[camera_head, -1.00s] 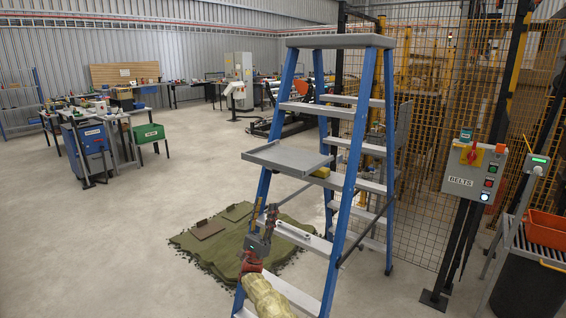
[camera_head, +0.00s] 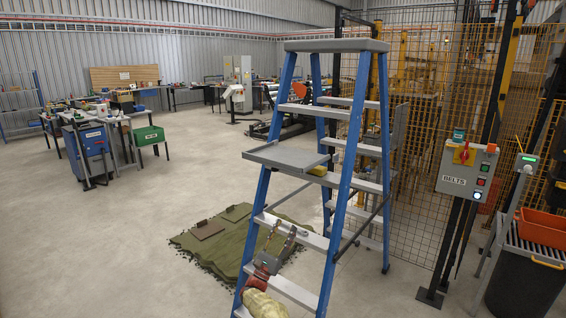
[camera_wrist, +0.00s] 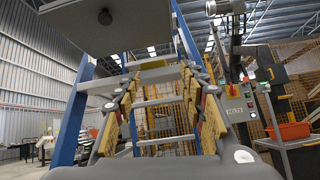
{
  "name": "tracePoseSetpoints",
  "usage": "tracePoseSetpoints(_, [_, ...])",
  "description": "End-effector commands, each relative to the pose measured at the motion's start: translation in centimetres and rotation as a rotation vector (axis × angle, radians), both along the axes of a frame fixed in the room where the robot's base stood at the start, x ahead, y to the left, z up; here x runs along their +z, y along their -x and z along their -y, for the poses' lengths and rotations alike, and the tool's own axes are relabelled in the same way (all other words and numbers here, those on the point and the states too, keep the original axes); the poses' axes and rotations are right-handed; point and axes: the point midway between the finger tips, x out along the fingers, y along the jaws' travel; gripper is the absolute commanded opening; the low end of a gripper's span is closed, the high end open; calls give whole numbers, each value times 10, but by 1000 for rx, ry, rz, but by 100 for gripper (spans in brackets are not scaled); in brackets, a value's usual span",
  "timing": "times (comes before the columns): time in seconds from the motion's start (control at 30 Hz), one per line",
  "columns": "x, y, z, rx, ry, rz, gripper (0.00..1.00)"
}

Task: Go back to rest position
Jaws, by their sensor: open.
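My gripper (camera_head: 281,232) is in the lower middle of the head view, in front of the lower steps of a blue stepladder (camera_head: 349,185). Its two fingers are spread, with nothing between them. In the wrist view my gripper (camera_wrist: 165,100) shows both fingers with yellowish pads wide apart. The stepladder's steps show through the gap between them. The ladder's grey tray (camera_head: 285,157) is above my gripper in the head view, and its underside fills the top left of the wrist view.
A green turf mat (camera_head: 215,250) lies on the floor behind the ladder. A control box (camera_head: 467,170) and an orange bin (camera_head: 541,226) stand at the right, by a yellow mesh fence (camera_head: 420,120). A workbench (camera_head: 100,118) stands at the left.

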Motion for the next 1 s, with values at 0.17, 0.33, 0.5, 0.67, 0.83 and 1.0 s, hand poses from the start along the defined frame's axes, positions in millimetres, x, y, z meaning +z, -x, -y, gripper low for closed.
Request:
tracePoseSetpoints(0.17, [-67, -3, 60, -48, -289, -197, 41])
tracePoseSetpoints(0.33, [-101, 33, 127, -158, -659, -308, 41])
tracePoseSetpoints(0.5, [-109, 94, 170, -281, -994, -323, 41])
tracePoseSetpoints(0.67, [-103, 160, 193, -390, -1275, -282, 41])
tracePoseSetpoints(0.83, [-87, 234, 202, -499, -1544, -198, 41])
tracePoseSetpoints(1.0, [-67, 306, 201, -597, -1787, -85, 41])
